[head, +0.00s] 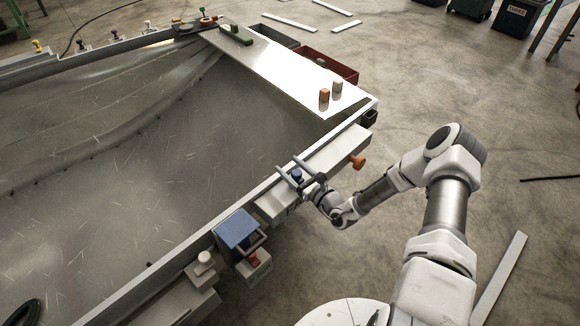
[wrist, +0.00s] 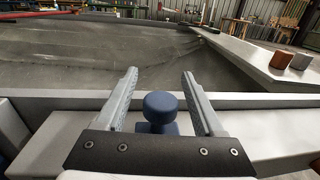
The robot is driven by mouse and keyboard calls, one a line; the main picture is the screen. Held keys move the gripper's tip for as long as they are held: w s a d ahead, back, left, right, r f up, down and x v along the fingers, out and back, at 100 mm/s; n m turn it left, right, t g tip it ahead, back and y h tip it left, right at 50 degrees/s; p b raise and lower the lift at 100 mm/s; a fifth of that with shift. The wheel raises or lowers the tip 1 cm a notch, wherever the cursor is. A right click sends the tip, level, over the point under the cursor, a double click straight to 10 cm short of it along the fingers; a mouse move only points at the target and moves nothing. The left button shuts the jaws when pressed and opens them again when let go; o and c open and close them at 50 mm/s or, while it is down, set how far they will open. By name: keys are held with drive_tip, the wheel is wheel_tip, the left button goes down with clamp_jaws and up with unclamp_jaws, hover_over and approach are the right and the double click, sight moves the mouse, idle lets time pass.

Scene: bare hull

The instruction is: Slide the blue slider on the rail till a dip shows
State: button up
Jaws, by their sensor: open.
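The blue slider (wrist: 160,107) shows in the wrist view as a round dark-blue knob on a blue base, between the two fingers. In the head view its blue top (head: 297,174) is partly hidden by my gripper (head: 289,164). My gripper is open, its fingers on either side of the knob, with a gap visible on each side in the wrist view. The pale rail (head: 335,150) runs along the outside of the hull edge; its stretch under the gripper is partly hidden. I cannot make out a dip.
An orange knob (head: 357,162) sticks out from the rail's outer side. A blue box (head: 237,229) with a handle and a white knob (head: 204,258) sit farther along the edge. A red bin (head: 330,64) lies behind.

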sight(297, 178)
drive_tip(key=p+v, duration=0.2)
drive_tip(key=v, duration=1.5)
drive_tip(key=shift+s+d, duration=0.1)
drive_tip(key=shift+d, duration=0.05)
idle(0.7)
drive_tip(key=b+x, duration=0.1)
drive_tip(key=x, duration=1.3)
drive_tip(key=shift+w+f, duration=0.2)
drive_tip(key=shift+w, duration=0.05)
clamp_jaws()
idle(1.2)
